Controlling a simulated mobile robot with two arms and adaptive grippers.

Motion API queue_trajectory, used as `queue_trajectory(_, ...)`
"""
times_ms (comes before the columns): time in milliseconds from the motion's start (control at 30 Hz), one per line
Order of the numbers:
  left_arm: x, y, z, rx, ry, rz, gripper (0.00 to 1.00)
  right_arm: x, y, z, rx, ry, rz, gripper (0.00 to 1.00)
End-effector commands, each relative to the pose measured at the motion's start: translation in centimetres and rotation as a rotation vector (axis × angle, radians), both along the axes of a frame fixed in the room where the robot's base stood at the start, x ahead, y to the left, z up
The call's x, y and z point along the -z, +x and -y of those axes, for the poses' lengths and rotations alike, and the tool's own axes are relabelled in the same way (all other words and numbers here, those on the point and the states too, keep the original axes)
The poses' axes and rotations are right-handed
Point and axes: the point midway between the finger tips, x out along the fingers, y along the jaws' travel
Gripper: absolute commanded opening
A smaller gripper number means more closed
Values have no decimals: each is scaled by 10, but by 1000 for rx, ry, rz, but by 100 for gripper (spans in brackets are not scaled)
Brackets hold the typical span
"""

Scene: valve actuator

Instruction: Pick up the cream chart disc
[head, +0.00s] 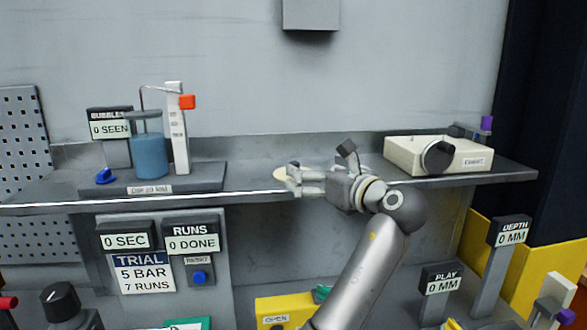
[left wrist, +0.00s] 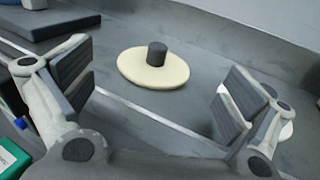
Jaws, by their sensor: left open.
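The cream chart disc (left wrist: 140,70) lies flat on the grey shelf, with a short dark knob (left wrist: 157,54) standing at its middle. In the head view only part of the disc (head: 280,175) shows, just left of my gripper's fingertips. My left gripper (head: 293,180) is low over the shelf's front part and points left. In the left wrist view its fingers (left wrist: 160,95) are spread wide and empty, with the disc ahead between them and apart from both. My right gripper is not in view.
A stand with a blue jar (head: 149,155) is on the shelf at left. A cream tray (head: 405,160) with a dark round part sits at right. The shelf's front edge (head: 250,193) runs below the gripper, and the wall is behind. The shelf around the disc is clear.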

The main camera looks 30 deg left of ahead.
Motion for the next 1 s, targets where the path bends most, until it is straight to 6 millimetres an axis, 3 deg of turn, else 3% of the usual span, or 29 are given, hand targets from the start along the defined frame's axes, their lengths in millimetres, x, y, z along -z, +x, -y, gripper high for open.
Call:
queue_trajectory(433, 3, 24, -46, 0, 0, -2, 100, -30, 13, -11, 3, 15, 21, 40)
queue_trajectory(733, 6, 28, -52, 2, -1, 0, 100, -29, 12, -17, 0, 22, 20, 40)
queue_trajectory(1000, 6, 28, -51, 2, -1, 0, 68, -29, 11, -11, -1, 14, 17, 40)
